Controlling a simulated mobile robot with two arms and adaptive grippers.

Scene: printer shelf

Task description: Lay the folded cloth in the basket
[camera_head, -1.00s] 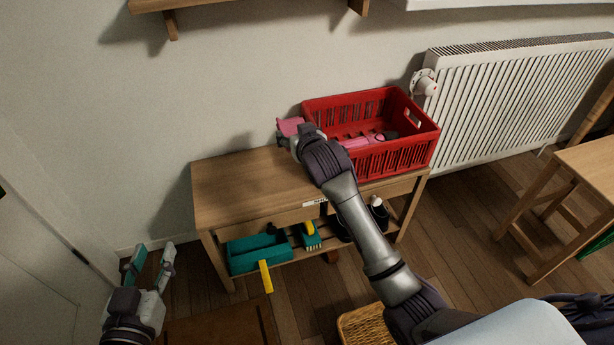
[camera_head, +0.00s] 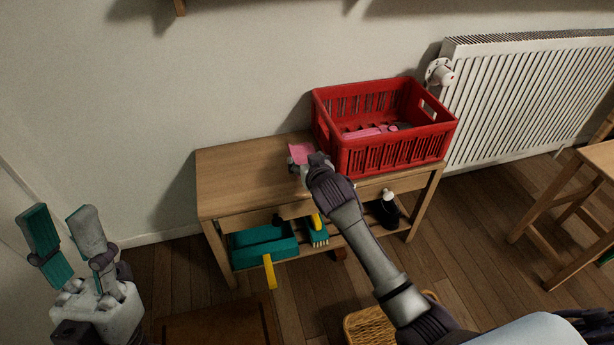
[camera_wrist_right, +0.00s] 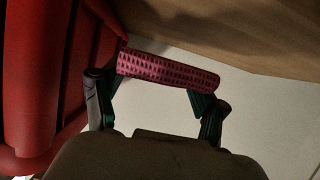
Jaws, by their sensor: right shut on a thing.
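A pink folded cloth (camera_head: 301,153) is held by my right gripper (camera_head: 308,164) above the tabletop, just left of the red basket (camera_head: 395,158). In the right wrist view the cloth (camera_wrist_right: 168,70) looks like a thick, dark-patterned pink roll between the two fingers. The red basket's wall (camera_wrist_right: 38,75) fills the left of that view, beside the cloth. The basket stands on the wooden table (camera_head: 245,180). My left gripper (camera_head: 62,228) is open and empty, at the lower left, away from the table.
A pink item (camera_head: 372,131) with a dark part lies inside the red basket. A teal box (camera_head: 262,245), a brush (camera_head: 317,232) and a dark bottle (camera_head: 385,210) are on the lower shelf. A wicker basket (camera_head: 362,325) is on the floor. The tabletop's left half is clear.

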